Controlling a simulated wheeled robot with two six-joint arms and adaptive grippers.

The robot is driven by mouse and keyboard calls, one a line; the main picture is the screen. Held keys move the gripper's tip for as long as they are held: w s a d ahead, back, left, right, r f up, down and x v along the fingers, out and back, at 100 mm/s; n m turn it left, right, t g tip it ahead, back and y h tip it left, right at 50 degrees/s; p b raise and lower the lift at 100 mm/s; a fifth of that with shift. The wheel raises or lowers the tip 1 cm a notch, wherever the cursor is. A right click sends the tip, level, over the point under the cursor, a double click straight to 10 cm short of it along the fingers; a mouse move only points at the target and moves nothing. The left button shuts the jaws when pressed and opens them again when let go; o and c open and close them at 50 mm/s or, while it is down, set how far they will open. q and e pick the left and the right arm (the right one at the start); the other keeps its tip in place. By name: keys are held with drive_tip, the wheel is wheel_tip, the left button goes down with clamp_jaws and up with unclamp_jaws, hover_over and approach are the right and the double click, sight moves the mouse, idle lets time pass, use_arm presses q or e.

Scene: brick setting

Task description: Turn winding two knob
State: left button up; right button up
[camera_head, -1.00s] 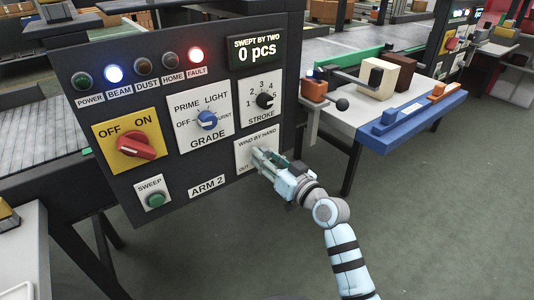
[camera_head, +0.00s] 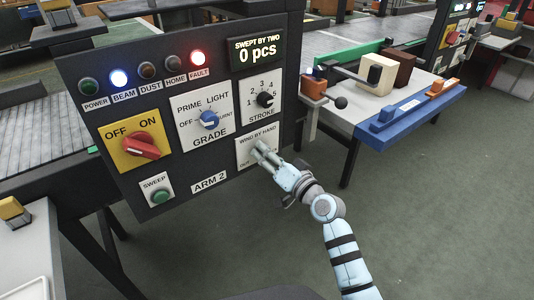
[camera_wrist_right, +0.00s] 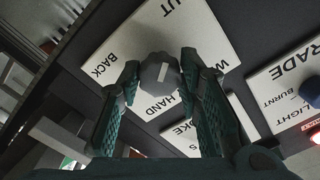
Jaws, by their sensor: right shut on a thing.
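The winding knob (camera_wrist_right: 161,73) is a grey faceted knob with a white pointer line, on a white "WIND BY HAND" plate in the right wrist view (camera_wrist_right: 205,28). The plate also shows at the lower right of the dark "ARM 2" panel in the head view (camera_head: 244,160). My right gripper (camera_head: 261,152) reaches the plate from the lower right and hides most of the knob there. In the right wrist view its two dark green fingers are shut on the knob from both sides. The pointer line lies slanted. My left gripper is not in view.
The panel also has a red OFF/ON switch (camera_head: 142,147), a blue GRADE knob (camera_head: 208,120), a black STROKE knob (camera_head: 265,99) and a green SWEEP button (camera_head: 161,195). The red FAULT lamp (camera_head: 198,58) is lit. A bench with a blue rail (camera_head: 418,116) stands to the right.

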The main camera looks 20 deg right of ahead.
drive_tip(key=o, duration=1.1)
drive_tip(key=shift+o, duration=0.2)
drive_tip(key=v, duration=1.2)
